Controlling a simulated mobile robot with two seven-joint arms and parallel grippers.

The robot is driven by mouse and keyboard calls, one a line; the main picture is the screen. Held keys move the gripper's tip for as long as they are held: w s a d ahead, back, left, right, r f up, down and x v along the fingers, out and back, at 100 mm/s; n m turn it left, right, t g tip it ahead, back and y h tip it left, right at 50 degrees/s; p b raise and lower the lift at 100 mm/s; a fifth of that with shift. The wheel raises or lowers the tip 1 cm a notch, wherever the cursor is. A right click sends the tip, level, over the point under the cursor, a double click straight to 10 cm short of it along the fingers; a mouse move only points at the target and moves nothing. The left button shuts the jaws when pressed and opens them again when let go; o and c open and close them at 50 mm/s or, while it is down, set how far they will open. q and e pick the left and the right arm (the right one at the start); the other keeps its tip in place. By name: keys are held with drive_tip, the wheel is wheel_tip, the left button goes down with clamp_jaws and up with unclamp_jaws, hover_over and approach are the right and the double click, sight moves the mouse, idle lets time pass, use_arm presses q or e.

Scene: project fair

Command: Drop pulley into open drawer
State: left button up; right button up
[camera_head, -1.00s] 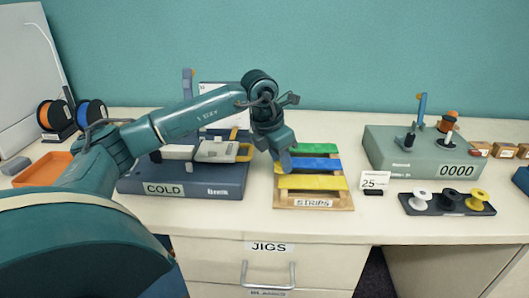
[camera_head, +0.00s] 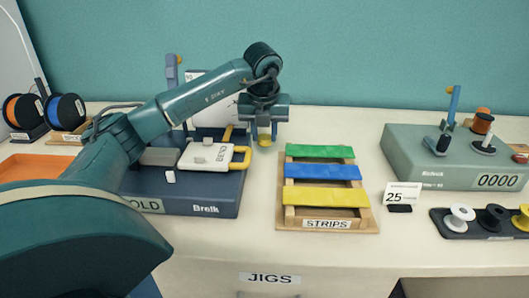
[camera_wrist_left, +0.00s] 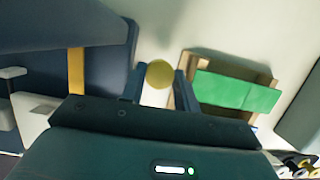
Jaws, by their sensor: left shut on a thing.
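My left gripper (camera_head: 264,136) is shut on a small round yellow thing (camera_head: 263,141), which looks like a pulley. It hangs over the back of the table, between the blue COLD base and the strips rack. In the left wrist view the round yellow face (camera_wrist_left: 160,73) shows between the two fingertips of the left gripper (camera_wrist_left: 158,88). A drawer front labelled JIGS (camera_head: 270,278) shows at the bottom of the head view. No open drawer interior is visible. My right gripper is not in view.
The blue COLD base (camera_head: 215,200) stands left of the strips rack (camera_head: 367,214). A grey-green box (camera_head: 410,160) marked 0000 is at the right, with a dark tray (camera_head: 450,228) of white, black and yellow spools before it. The table between rack and base is clear.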

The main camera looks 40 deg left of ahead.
sight(264, 142)
use_arm(q)
drive_tip(key=shift+f, duration=2.55)
drive_tip(key=shift+f, duration=0.1)
drive_tip(key=o, duration=0.7)
drive_tip(key=shift+c, duration=0.2)
